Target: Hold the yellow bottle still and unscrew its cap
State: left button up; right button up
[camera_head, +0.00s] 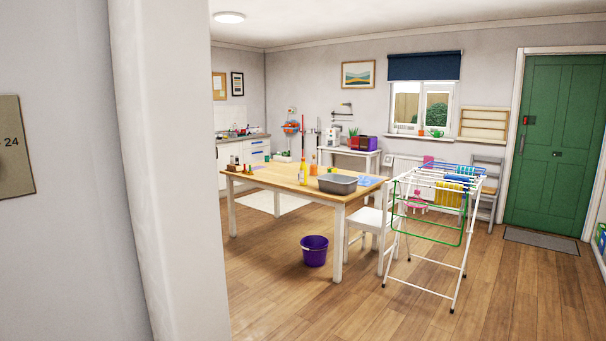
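A small yellow bottle (303,174) stands upright on the wooden table (275,177), near the middle of its top. It is far off and small, so I cannot make out its cap clearly. Neither of my grippers shows in this view, and nothing is seen touching the bottle.
An orange bottle (313,167) and a grey basin (337,184) stand near the yellow bottle. A purple bucket (314,251), white chair (369,222) and drying rack (437,225) stand around the table. A wall edge (165,170) fills the near left. Floor (270,300) is open in front.

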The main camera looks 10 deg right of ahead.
aim_at(303, 167)
jog(key=i+l+z, duration=0.3)
jog(key=i+l, duration=0.4)
jog(key=l, duration=0.2)
jog(key=i+l+z, duration=0.3)
jog(key=i+l, duration=0.45)
jog(key=i+j+u, duration=0.1)
jog(key=i+u, duration=0.8)
jog(key=i+l+u, duration=0.3)
jog(key=u, duration=0.15)
jog(key=i+j, duration=0.1)
jog(key=i, duration=0.45)
jog(key=i+j, duration=0.1)
jog(key=i, duration=1)
